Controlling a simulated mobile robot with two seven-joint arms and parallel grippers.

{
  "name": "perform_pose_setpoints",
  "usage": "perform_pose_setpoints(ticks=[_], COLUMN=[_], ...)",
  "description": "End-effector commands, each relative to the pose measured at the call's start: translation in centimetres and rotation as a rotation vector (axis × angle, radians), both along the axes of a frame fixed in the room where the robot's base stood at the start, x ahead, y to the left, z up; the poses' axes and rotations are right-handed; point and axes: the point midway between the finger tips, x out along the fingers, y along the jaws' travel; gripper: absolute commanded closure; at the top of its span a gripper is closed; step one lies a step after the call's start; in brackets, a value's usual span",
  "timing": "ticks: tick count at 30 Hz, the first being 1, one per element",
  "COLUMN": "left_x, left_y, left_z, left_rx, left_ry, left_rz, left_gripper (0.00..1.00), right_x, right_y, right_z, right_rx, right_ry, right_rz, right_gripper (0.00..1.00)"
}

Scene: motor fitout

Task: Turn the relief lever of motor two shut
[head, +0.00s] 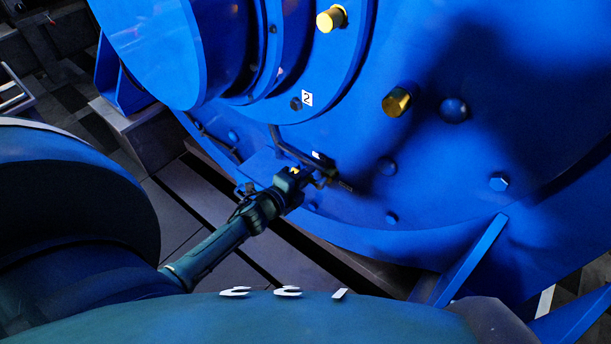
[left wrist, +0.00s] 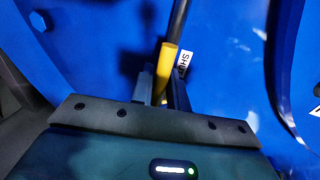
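Motor two (head: 480,60) is a big blue round housing with a small white "2" label (head: 307,98) in the head view. My left gripper (head: 297,180) reaches its lower face from the lower left. In the left wrist view, the yellow handle of the relief lever (left wrist: 166,68) stands between the two dark fingers (left wrist: 163,92), which sit close against both its sides. In the head view the fingers largely hide the handle. A white "SHUT" label (left wrist: 184,63) is just right of the handle in the left wrist view. My right gripper is not in view.
A dark bent bar (head: 286,146) runs along the housing above my left gripper. Brass fittings (head: 397,101) and blue bolts (head: 499,182) stick out of the housing. A blue support rib (head: 470,262) stands at the lower right. Dark floor shows below left.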

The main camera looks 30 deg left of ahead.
Motion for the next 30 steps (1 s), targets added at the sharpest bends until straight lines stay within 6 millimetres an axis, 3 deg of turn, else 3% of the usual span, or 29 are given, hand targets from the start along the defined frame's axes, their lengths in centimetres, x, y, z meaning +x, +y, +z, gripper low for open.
perform_pose_setpoints(ticks=[5, 16, 30], left_x=[0.0, -0.9, -10.2], left_y=[0.0, 0.1, 1.3], left_z=[0.0, 0.2, 2.1], left_rx=[-0.002, -0.003, -0.004], left_ry=[0.0, 0.001, 0.003], left_rz=[0.0, 0.0, 0.001], left_gripper=[0.69, 0.68, 0.68], right_x=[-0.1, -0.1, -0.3], right_y=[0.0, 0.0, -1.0], right_z=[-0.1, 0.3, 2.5], right_rx=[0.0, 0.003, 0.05], right_ry=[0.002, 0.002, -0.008], right_rz=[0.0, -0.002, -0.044], right_gripper=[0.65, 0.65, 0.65])
